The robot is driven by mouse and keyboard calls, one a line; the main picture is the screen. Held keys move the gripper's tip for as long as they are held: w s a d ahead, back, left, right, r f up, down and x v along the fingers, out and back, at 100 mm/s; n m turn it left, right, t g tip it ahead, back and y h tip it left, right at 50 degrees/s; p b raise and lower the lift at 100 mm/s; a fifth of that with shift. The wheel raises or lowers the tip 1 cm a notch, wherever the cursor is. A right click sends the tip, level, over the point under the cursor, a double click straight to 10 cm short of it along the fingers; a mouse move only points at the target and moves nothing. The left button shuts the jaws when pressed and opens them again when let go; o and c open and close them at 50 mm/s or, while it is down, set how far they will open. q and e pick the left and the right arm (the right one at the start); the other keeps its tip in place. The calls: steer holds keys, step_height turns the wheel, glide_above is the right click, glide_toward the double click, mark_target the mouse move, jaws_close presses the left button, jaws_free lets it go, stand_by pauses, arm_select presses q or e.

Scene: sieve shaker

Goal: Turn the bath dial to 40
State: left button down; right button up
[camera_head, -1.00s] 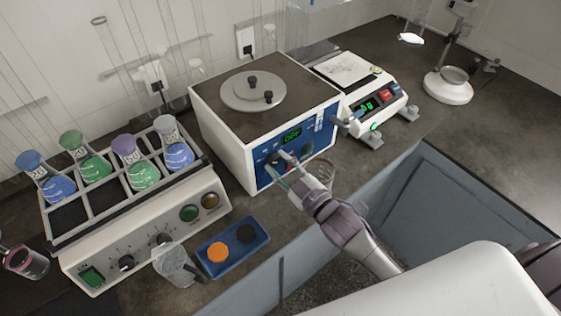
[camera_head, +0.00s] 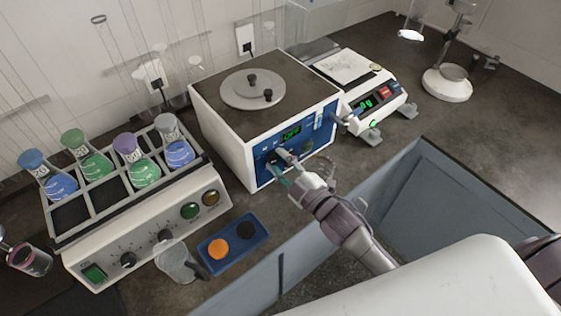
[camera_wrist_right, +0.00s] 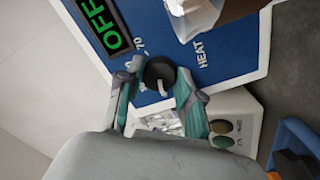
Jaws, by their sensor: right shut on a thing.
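The bath is a white box (camera_head: 222,140) with a dark top and a blue front panel, in the middle of the head view. Its green display (camera_head: 291,133) reads OFF, as it also does in the wrist view (camera_wrist_right: 104,24). The bath dial (camera_wrist_right: 158,74) is a black round knob with a pale pointer mark, on the blue panel near printed numbers and the word HEAT. My right gripper (camera_head: 280,162) is at the panel, shut on the dial with one finger on each side; the dial is mostly hidden in the head view.
Left of the bath stands a shaker (camera_head: 150,235) with several flasks and its own knobs. A blue tray (camera_head: 232,242) with orange and black discs lies in front. A scale (camera_head: 381,104) stands to the right. An open grey recess (camera_head: 445,195) lies at the front right.

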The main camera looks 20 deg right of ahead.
steer(key=o, duration=1.2)
steer(key=shift+c, duration=0.2)
steer(key=v, duration=1.2)
